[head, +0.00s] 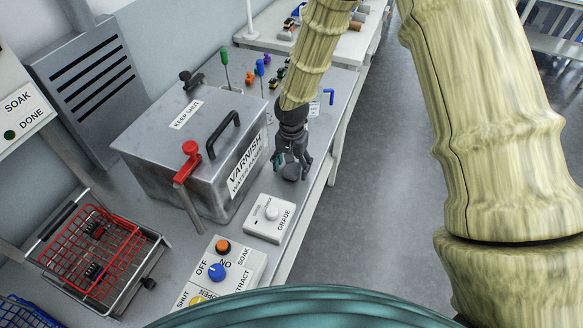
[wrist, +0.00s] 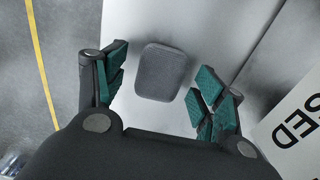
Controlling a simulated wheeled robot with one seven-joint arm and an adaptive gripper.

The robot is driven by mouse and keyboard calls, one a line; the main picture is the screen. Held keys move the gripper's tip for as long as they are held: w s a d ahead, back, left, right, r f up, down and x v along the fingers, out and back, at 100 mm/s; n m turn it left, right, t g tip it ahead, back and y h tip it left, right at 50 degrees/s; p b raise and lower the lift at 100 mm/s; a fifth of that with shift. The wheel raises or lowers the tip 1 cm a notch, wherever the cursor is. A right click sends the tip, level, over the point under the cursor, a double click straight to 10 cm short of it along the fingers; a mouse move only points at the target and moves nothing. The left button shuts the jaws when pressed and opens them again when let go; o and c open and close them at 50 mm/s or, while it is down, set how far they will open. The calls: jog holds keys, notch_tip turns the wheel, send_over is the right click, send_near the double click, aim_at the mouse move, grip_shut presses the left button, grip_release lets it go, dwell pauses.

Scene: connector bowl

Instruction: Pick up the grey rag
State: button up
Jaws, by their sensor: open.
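The grey rag (wrist: 164,72) is a small rounded dark-grey pad lying on the light metal bench top (wrist: 127,20) in the wrist view. My gripper (wrist: 158,85) is open, with a green-padded finger on each side of the rag. The fingers look apart from the rag, and its height above the rag cannot be told. In the head view my gripper (head: 291,170) points down over the bench beside the varnish box. A greyish patch shows between its fingers there, partly hidden.
The metal box labelled VARNISH (head: 190,150) stands left of my gripper. A white GRADE box (head: 270,218) sits just in front. A control panel (head: 228,272) and a red wire basket (head: 95,255) are nearer. The bench edge and open floor (head: 365,190) lie to the right.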

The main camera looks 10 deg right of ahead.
jog(key=shift+f, duration=0.4)
jog(key=shift+c, duration=0.4)
jog(key=c, duration=0.9)
jog(key=shift+r, duration=0.1)
jog(key=shift+c, duration=0.2)
